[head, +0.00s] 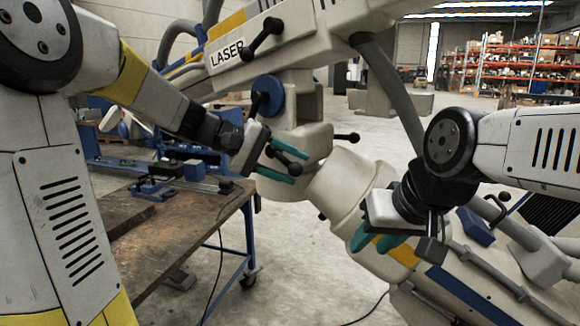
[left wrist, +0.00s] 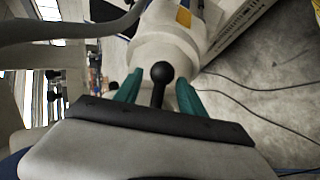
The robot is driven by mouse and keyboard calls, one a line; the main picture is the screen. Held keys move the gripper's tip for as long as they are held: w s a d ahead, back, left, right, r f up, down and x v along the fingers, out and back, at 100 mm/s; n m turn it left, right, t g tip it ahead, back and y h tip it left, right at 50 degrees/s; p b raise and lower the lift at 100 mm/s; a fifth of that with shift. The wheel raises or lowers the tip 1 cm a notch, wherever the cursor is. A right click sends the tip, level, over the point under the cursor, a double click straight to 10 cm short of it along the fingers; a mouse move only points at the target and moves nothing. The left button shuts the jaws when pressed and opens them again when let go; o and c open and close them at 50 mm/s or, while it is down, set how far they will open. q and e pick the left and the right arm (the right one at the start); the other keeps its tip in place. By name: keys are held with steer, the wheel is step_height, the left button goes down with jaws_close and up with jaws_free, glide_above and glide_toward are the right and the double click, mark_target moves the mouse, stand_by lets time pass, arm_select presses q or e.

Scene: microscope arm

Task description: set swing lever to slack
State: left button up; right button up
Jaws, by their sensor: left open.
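The microscope arm (head: 303,142) is a cream-white jointed body with several black ball-ended levers; no label marks which is the swing lever. One black lever (head: 288,151) lies at my left gripper (head: 280,164). In the left wrist view its round black knob (left wrist: 161,72) stands between the two teal fingers of my left gripper (left wrist: 158,92). The fingers are open, with a gap to the knob on each side. My right gripper (head: 376,240) is in front of the lower white body, pointing down; its finger gap is hard to judge.
Other black levers sit above (head: 266,36), by the blue knob (head: 268,93) and to the right (head: 347,137). A grey hose (head: 392,90) runs down near my right arm. A workbench (head: 170,235) stands at the left. Open floor lies behind.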

arm_select(q)
steer(key=v, duration=0.7)
steer(key=shift+a+r, duration=0.2)
steer(key=shift+a, duration=0.15)
